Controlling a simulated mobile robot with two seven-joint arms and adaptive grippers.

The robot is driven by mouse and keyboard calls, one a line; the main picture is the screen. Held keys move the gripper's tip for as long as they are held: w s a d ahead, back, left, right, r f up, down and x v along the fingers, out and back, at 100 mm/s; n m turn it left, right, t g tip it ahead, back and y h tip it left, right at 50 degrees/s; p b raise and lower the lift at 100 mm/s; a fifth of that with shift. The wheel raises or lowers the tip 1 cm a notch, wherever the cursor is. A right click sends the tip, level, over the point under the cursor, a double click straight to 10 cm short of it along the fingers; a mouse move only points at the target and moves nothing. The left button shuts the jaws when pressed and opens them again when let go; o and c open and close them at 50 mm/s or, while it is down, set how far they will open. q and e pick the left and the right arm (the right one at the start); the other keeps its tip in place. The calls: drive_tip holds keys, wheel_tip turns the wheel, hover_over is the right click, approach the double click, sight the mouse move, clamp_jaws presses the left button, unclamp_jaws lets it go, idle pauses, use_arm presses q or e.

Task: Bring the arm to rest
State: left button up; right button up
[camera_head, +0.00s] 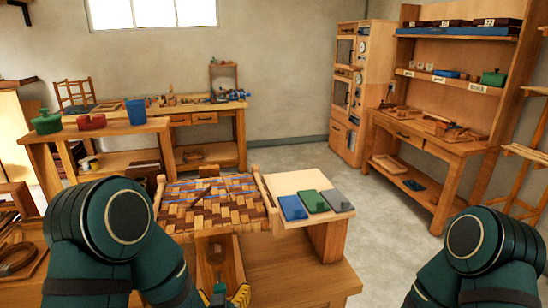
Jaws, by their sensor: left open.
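My left arm comes in at the lower left. My left gripper (228,294) shows only in part at the bottom edge, with a yellow finger and a dark green part; it is open, and I see nothing held in it. It is at the near end of a narrow wooden box (233,258), in front of the woven bark seat (215,204). The seat has a brown and tan checked weave in a wooden frame, with a few thin dark pieces lying on it. My right arm shows at the lower right; its gripper is out of view.
A pale board (288,184) right of the seat bears a blue pad (293,208), a green pad (313,201) and a grey pad (337,200). Open floor (385,210) lies at the right.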

use_arm(q)
drive_tip(key=s+d+f+g+h, duration=0.2)
drive_tip(key=s+f+g+h, duration=0.3)
drive_tip(key=f, duration=0.7)
drive_tip(key=s+d+f+g+h, duration=0.1)
drive_tip(key=s+f+g, duration=0.2)
drive_tip(key=s, duration=0.3)
drive_tip(key=s+d+f+m+g, duration=0.1)
drive_tip(key=s+f+g, duration=0.2)
drive_tip(key=s+g, duration=0.2)
drive_tip(key=shift+s+f+h, duration=0.25)
drive_tip(key=shift+s+h, duration=0.1)
drive_tip(key=shift+h, duration=0.05)
